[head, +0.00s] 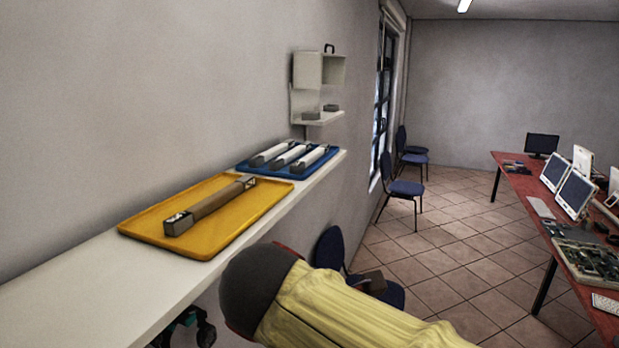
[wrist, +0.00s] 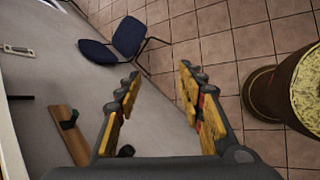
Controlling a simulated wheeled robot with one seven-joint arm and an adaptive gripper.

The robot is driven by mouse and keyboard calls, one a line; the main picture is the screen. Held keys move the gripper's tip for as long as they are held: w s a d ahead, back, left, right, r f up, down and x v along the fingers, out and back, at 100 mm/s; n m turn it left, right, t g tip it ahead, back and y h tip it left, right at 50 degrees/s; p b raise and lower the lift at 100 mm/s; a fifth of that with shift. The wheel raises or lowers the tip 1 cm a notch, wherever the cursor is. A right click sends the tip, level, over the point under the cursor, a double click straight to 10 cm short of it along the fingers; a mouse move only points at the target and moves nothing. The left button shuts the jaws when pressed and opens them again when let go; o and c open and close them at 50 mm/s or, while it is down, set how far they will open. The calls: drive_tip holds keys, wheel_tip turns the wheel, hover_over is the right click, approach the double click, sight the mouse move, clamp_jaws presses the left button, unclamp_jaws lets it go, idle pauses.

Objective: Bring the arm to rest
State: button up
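My gripper (wrist: 158,80) shows in the wrist view with its two fingers spread wide and nothing between them. It is open and empty, with floor and wall behind it. In the head view my yellow-sleeved arm crosses the lower middle, in front of the shelf's near right side. The gripper itself cannot be clearly made out there.
A white shelf (head: 60,300) runs along the left wall. It holds a yellow tray (head: 225,228) with a brown bar (head: 210,205) and a blue tray (head: 262,168) with white bars. A blue chair (wrist: 128,38) stands below. A red table (head: 515,185) is right; tiled floor lies between.

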drive_tip(key=s+d+f+m+y+b, duration=0.1)
drive_tip(key=s+d+f+m+b, duration=0.2)
drive_tip(key=f+m, duration=0.4)
drive_tip(key=s+d+f+m+y+b, duration=0.2)
drive_tip(key=s+d+f+m+b, duration=0.2)
drive_tip(key=f, duration=0.5)
drive_tip(key=s+d+f+m+g+y+b, duration=0.1)
drive_tip(key=s+d+f+m+b, duration=0.2)
drive_tip(key=d+f+m, duration=0.3)
wheel_tip(320, 180, down, 3)
drive_tip(key=s+m, duration=0.1)
drive_tip(key=m, duration=0.2)
drive_tip(key=shift+s+m, duration=0.3)
